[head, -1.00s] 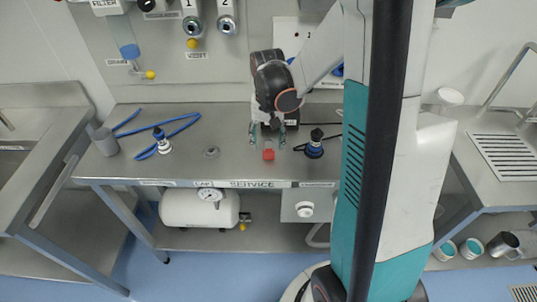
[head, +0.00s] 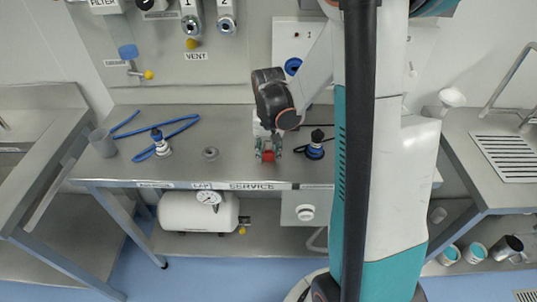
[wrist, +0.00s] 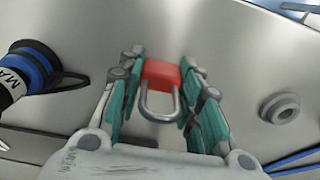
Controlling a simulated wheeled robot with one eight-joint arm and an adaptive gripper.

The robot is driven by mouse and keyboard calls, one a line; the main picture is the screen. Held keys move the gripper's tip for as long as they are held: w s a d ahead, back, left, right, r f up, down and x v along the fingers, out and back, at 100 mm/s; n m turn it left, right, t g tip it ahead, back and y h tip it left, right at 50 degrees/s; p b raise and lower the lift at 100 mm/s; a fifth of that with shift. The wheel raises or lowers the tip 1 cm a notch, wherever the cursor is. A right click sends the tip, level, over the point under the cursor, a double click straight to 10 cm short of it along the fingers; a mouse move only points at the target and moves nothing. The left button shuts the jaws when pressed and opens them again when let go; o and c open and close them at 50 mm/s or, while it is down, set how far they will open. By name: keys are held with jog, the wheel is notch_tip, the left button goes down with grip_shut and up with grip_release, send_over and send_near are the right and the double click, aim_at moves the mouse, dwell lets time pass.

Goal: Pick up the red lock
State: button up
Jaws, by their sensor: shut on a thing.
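The red lock (wrist: 162,75) has a red body and a grey metal shackle, which points toward my palm in the wrist view. In the head view the lock (head: 268,156) is at the front part of the steel bench (head: 225,170). My gripper (wrist: 160,88) has its teal-padded fingers on both sides of the lock body, shut on it. In the head view my gripper (head: 268,150) points down over the lock. I cannot tell whether the lock still touches the bench.
A blue and black fitting (head: 315,148) stands close to the right of my gripper. A small metal ring (head: 210,153) lies to the left. Further left are another blue-topped fitting (head: 160,143), a blue hose (head: 180,128) and a grey cup (head: 103,142).

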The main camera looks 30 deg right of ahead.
jog(key=shift+r, duration=0.1)
notch_tip(320, 180, up, 20)
jog(key=p, duration=0.6)
dwell(0.7)
